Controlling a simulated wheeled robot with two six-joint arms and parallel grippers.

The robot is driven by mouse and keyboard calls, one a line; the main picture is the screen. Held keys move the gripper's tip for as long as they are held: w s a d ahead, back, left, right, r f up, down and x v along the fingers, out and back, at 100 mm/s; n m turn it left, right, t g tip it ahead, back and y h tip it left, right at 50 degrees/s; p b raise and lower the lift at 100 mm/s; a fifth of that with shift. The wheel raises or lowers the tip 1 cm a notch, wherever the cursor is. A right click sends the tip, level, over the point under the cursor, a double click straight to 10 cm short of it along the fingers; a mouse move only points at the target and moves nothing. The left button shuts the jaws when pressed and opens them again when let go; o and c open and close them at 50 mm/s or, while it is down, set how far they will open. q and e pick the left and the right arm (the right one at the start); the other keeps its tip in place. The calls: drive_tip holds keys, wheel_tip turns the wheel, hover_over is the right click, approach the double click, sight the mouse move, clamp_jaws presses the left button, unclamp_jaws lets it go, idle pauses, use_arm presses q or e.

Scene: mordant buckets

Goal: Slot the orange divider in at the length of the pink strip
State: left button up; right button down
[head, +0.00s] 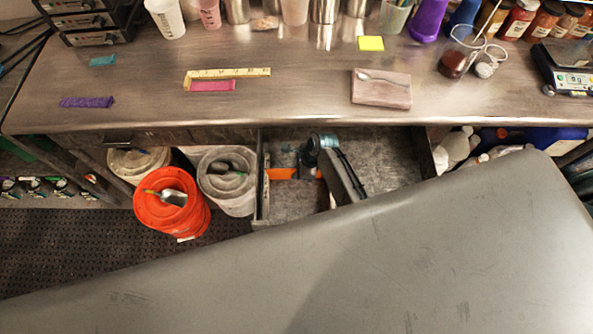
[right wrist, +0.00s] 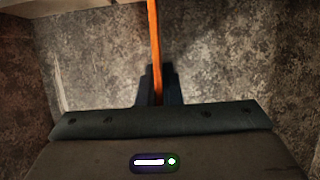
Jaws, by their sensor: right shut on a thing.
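The orange divider (head: 281,174) is a thin flat strip inside the open drawer (head: 400,165), near its left wall. My right gripper (head: 303,172) is down in the drawer, shut on the divider. In the right wrist view the divider (right wrist: 154,38) stands on edge between the fingers (right wrist: 158,88), above the drawer's mottled grey floor. I cannot tell whether it touches the drawer wall or floor. The pink strip (head: 212,86) lies on the bench just below a yellow measuring strip (head: 228,73), their left ends close together. My left gripper is out of view.
Purple (head: 87,102) and teal (head: 103,60) strips lie on the bench at left. A pinkish block (head: 381,92) with a spoon sits above the drawer. An orange bucket (head: 172,212) and a white bucket (head: 232,192) stand left of the drawer. Cups and jars line the back.

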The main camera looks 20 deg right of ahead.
drive_tip(key=shift+f, duration=0.25)
drive_tip(key=c, duration=1.5)
unclamp_jaws()
drive_tip(key=b+v, duration=0.1)
drive_tip(key=v, duration=0.9)
drive_tip(key=shift+s+d+r+b, duration=0.1)
drive_tip(key=shift+d+r+b, duration=0.1)
drive_tip(key=shift+r+b, duration=0.15)
drive_tip(key=shift+f, duration=0.1)
